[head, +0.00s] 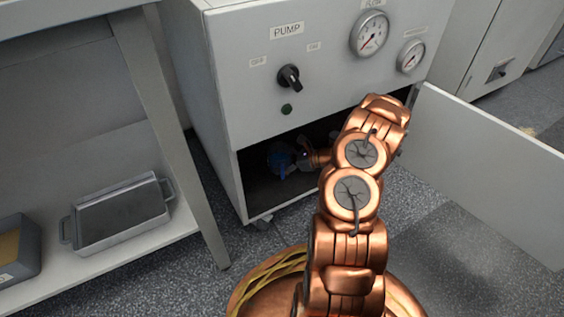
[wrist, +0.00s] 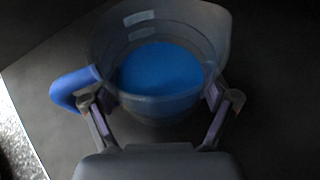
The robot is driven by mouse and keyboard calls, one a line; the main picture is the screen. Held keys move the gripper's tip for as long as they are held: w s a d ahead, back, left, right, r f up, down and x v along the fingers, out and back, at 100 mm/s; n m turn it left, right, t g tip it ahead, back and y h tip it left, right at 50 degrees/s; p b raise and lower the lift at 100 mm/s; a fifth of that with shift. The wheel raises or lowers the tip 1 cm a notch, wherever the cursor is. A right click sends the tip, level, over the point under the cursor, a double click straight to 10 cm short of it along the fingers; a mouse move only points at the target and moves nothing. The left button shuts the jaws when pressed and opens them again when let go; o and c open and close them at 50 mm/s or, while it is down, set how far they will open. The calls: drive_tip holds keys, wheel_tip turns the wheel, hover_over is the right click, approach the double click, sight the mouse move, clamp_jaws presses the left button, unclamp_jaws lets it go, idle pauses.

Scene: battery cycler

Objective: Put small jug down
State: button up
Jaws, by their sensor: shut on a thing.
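The small jug (wrist: 162,70) is clear, with blue contents and a blue handle (wrist: 72,88) on its left side in the wrist view. My gripper (wrist: 160,97) is shut on the jug, with one finger on each side of its body. The jug looks upright over a dark surface (wrist: 265,110); I cannot tell whether its base touches it. In the head view the jug (head: 281,160) is small and dark inside the open lower compartment of the pump cabinet (head: 240,90). My gripper (head: 312,158) reaches in there, partly hidden by my arm.
The cabinet door (head: 490,165) stands open at the right. The pump knob (head: 289,77) and gauges are above the opening. At the left, a shelf (head: 150,240) holds a metal tray (head: 120,208) and a grey bin (head: 20,250). The compartment around the jug looks mostly clear but is dark.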

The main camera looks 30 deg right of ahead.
drive_tip(key=o, duration=1.2)
drive_tip(key=shift+f, duration=0.1)
drive_tip(key=shift+r, duration=0.25)
drive_tip(key=p+v, duration=0.4)
drive_tip(key=v, duration=0.6)
drive_tip(key=shift+s+d+r+p, duration=0.1)
drive_tip(key=shift+r+p, duration=0.05)
drive_tip(key=shift+p, duration=0.2)
drive_tip(key=shift+v, duration=0.75)
drive_tip(key=shift+s, duration=0.1)
drive_tip(key=shift+s, duration=0.1)
